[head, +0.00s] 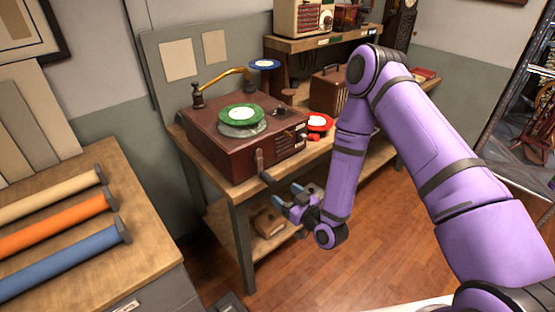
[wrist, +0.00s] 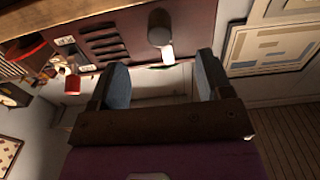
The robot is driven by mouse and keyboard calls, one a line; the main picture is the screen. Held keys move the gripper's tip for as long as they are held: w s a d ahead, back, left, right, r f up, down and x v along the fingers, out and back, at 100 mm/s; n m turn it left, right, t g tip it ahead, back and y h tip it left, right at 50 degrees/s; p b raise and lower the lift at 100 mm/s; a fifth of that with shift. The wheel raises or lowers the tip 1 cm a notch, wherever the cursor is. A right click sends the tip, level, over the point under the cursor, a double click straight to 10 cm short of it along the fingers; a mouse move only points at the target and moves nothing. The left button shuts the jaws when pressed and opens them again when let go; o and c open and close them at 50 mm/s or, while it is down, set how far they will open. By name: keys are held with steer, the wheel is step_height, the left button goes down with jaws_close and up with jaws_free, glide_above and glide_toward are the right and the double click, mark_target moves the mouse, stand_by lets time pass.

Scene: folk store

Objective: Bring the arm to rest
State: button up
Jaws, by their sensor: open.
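My purple arm comes in from the right in the head view and bends down in front of the bench. My gripper (head: 281,202) is open and empty, just off the front of the record player. In the wrist view the two fingers of my gripper (wrist: 159,82) stand apart with nothing between them. The record player (head: 215,150) is a dark red-brown box with a green-labelled disc (head: 241,113) on top. Its crank handle (head: 262,165) hangs at the front, close to my gripper; I cannot tell whether they touch.
A wooden bench (head: 236,193) carries the record player, a red disc (head: 319,122) and a brown case (head: 328,92). A blue disc (head: 264,64) sits higher behind. A counter with coloured rolls (head: 66,243) stands at left. The wooden floor (head: 375,255) in front is clear.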

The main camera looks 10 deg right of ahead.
steer(key=w+d+r+n+g+h, duration=0.1)
steer(key=w+d+r+h, duration=0.15)
steer(key=r, duration=0.45)
steer(key=w+d+r+g+h, duration=0.1)
steer(key=w+d+r+g, duration=0.1)
steer(key=w+r, duration=0.35)
steer(key=s+d+r+m+g+h, duration=0.1)
steer(key=s+d+r+h, duration=0.2)
steer(key=r, duration=0.5)
steer(key=s+d+r+m+g+h, duration=0.1)
steer(key=s+d+r, duration=0.2)
steer(key=d+r, duration=0.35)
steer(key=s+d+r+m+g+h, duration=0.2)
steer(key=s+d+r+m+h, duration=0.15)
steer(key=s+r, duration=0.95)
steer(key=s+d+r+m+g+y, duration=0.1)
steer(key=s+d+r+m+g, duration=0.1)
steer(key=s, duration=1.6)
steer(key=shift+d+r+g, duration=0.4)
steer(key=shift+d+r, duration=0.05)
steer(key=shift+r, duration=0.15)
